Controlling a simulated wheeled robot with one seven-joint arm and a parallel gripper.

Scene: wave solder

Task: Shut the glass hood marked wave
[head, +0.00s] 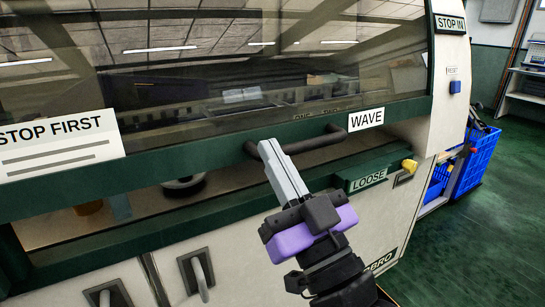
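The glass hood (240,75) is a wide tinted pane in a dark green frame, with a white WAVE label (366,118) near the right of its lower edge. A gap shows between the hood's lower frame and the green sill below, so it stands partly open. A dark bar handle (315,143) juts from the lower frame, left of the label. My gripper (270,150) reaches up from below right, its grey fingers over the left part of the handle. The fingers look close together; whether they grip the bar is hidden.
A LOOSE label (368,180) sits on a green block beside a yellow knob (409,166). A STOP FIRST sign (60,145) is at left. Blue crates (475,160) stand at right, with open green floor (470,235) in front. Inside the gap is a round roll (184,185).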

